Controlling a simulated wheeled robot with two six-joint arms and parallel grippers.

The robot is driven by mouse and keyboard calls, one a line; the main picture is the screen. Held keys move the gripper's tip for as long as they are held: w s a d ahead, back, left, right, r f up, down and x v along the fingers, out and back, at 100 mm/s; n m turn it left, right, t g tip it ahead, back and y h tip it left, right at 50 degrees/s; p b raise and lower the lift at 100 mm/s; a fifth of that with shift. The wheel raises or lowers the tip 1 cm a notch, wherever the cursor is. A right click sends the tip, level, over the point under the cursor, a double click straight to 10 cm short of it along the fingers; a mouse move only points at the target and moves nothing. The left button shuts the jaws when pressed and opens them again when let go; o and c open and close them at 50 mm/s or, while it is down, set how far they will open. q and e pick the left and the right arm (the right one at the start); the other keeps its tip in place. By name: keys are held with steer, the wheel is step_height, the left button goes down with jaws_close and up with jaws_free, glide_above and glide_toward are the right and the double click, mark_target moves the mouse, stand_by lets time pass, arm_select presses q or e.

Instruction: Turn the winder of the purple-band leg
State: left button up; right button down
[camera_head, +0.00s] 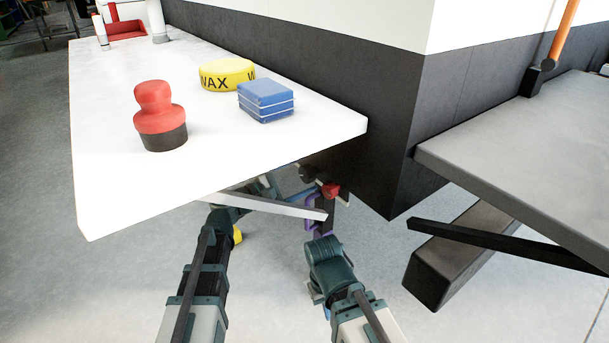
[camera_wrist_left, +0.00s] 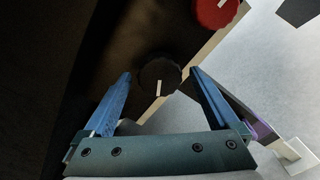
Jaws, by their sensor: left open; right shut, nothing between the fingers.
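A dark round winder (camera_wrist_left: 158,77) with a white mark shows in the left wrist view, between the two blue fingertips of my left gripper (camera_wrist_left: 160,74). The fingers are open on either side of it; I cannot tell whether they touch it. In the head view my left gripper (camera_head: 289,193) is under the white shelf, partly hidden by a pale bar. The purple band (camera_head: 309,222) shows on the leg just right of it, and also at the right of the wrist view (camera_wrist_left: 263,136). My right gripper (camera_head: 326,312) is low, shut and empty, mostly hidden behind its own wrist.
A red knob (camera_head: 330,190) sits close by the winder, also in the wrist view (camera_wrist_left: 217,12). The white shelf (camera_head: 110,205) overhangs, bearing a red-topped stamp shape (camera_head: 159,112), a yellow wax tin (camera_head: 227,75) and a blue block (camera_head: 266,100). A grey ledge (camera_head: 530,150) stands right.

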arm_select(q)
steer(key=shift+w+d, duration=0.35)
steer(key=shift+d, duration=0.15)
steer(key=c, duration=1.4)
steer(key=shift+m, duration=0.3)
steer(key=m, duration=1.3)
steer(key=shift+r, duration=0.15)
steer(key=shift+s, duration=0.1)
